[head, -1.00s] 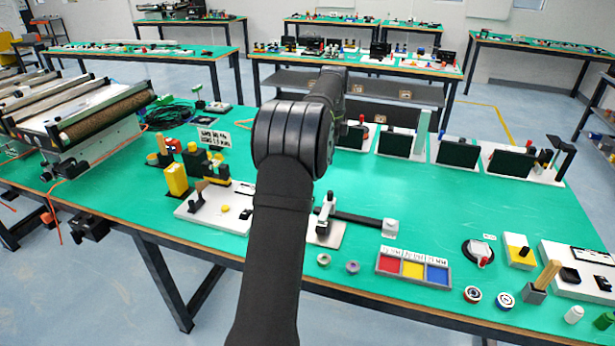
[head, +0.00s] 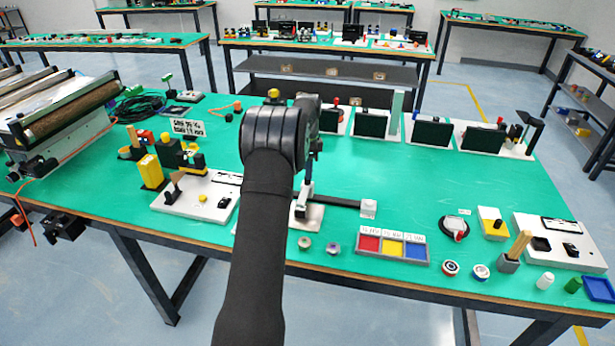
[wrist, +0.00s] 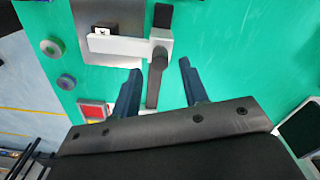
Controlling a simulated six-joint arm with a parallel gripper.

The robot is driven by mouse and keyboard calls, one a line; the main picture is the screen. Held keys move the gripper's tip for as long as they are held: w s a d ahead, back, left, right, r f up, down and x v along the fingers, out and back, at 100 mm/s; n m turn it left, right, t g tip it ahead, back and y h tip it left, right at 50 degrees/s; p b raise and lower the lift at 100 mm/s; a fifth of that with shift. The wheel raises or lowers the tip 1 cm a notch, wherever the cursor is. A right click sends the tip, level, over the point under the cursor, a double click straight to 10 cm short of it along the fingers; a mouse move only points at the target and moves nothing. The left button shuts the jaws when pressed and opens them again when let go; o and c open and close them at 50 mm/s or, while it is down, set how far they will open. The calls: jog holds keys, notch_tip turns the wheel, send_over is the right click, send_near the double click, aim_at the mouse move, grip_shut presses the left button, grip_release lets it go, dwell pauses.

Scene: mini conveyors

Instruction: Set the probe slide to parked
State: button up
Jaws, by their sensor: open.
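In the head view, the bar (head: 335,202) runs right from the plate to a small white block (head: 368,208). My arm covers part of the plate there. My gripper (wrist: 160,66) is open and empty in the wrist view, one finger on each side of the bar. I cannot tell its height above the bar. No parked mark is readable.
Two small discs (head: 304,243) (head: 333,248) lie in front of the plate. A tray (head: 392,246) with red, yellow and blue compartments stands to the right. A white board (head: 196,201) with small parts is to the left. Green table is clear behind the bar.

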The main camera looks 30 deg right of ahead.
aim_at(304, 194)
jog(key=shift+f, duration=1.95)
grip_shut()
